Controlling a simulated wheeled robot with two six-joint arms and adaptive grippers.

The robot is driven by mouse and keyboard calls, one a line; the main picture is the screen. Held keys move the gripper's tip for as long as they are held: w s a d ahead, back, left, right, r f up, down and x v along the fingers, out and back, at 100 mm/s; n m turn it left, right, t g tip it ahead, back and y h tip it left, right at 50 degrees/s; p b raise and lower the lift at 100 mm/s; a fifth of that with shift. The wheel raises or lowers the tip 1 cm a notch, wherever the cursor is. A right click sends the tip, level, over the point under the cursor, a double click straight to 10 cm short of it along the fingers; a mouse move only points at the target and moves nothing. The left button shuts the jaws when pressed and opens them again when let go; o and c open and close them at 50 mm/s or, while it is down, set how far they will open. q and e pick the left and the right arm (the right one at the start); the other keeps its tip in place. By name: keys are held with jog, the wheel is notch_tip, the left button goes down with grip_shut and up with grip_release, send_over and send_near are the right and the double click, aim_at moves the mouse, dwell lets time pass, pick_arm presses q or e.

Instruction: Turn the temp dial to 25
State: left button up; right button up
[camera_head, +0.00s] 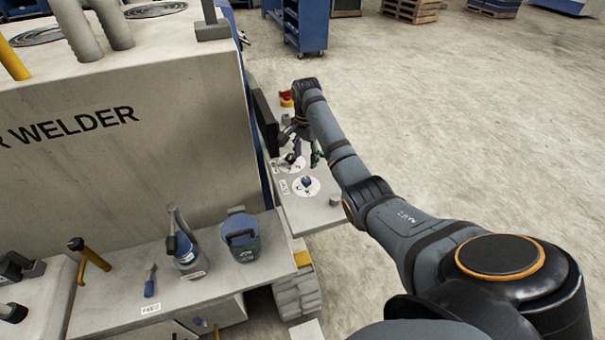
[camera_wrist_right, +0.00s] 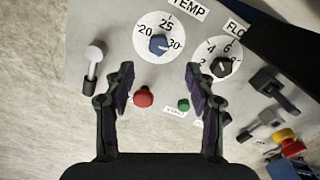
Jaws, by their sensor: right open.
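The temp dial is a blue knob (camera_wrist_right: 158,45) on a white disc marked 20, 25 and 30, under a TEMP label (camera_wrist_right: 187,8). I cannot tell for sure which mark the knob points to. In the head view the blue knob (camera_head: 307,182) sits on the panel beside the welder. My right gripper (camera_wrist_right: 160,72) is open and empty, its two fingers apart just below the dial in the wrist view and not touching the knob. In the head view my right gripper (camera_head: 303,147) is small and dark, over the panel's far part. My left gripper is not in view.
The flow dial (camera_wrist_right: 221,67) with a black knob is close to the right finger. A lever (camera_wrist_right: 93,65), a red button (camera_wrist_right: 144,97) and a green button (camera_wrist_right: 183,105) are nearby. A dark screen (camera_head: 264,122) borders the panel. Open floor (camera_head: 450,130) lies to the right.

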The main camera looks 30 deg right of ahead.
jog(key=p, duration=0.1)
send_over(306, 180)
notch_tip(306, 180, down, 5)
jog(key=shift+s, duration=0.1)
jog(key=f, duration=0.4)
jog(key=shift+w+f+p, duration=0.25)
jog(key=shift+f+p, duration=0.05)
jog(key=shift+f, duration=0.05)
jog(key=shift+s, duration=0.1)
jog(key=shift+c, duration=0.8)
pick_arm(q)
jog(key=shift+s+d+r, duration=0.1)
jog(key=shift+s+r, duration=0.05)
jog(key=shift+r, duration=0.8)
pick_arm(e)
jog(key=c, duration=1)
